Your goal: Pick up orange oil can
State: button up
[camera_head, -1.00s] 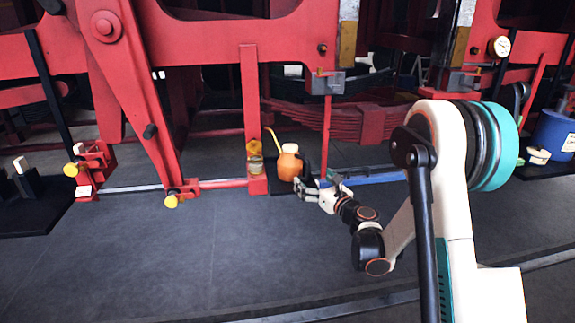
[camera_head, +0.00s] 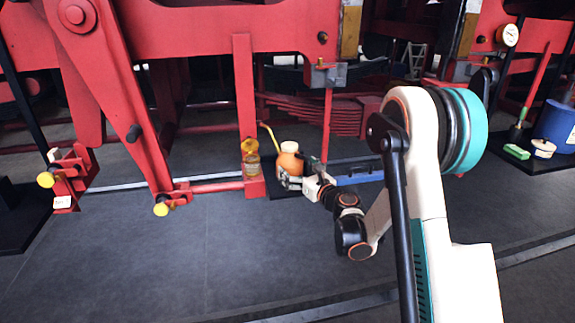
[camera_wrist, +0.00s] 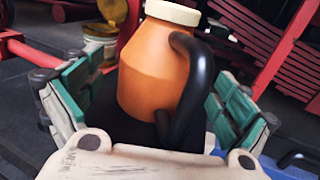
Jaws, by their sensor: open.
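The orange oil can (camera_head: 289,160) has a cream cap, a thin yellow spout and a black handle. It stands upright on a dark tray (camera_head: 277,190) beside the red upright post. In the wrist view the can (camera_wrist: 153,70) fills the middle, with its black handle (camera_wrist: 190,95) on the near right side. My gripper (camera_head: 290,183) is at the can's near right side. In the wrist view its green-padded fingers (camera_wrist: 150,105) are spread open, one on each side of the can. Whether the pads touch the can is unclear.
A blue bucket (camera_head: 555,125) stands far right. The grey floor in front is clear.

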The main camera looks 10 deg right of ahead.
grip_shut()
dwell(0.6)
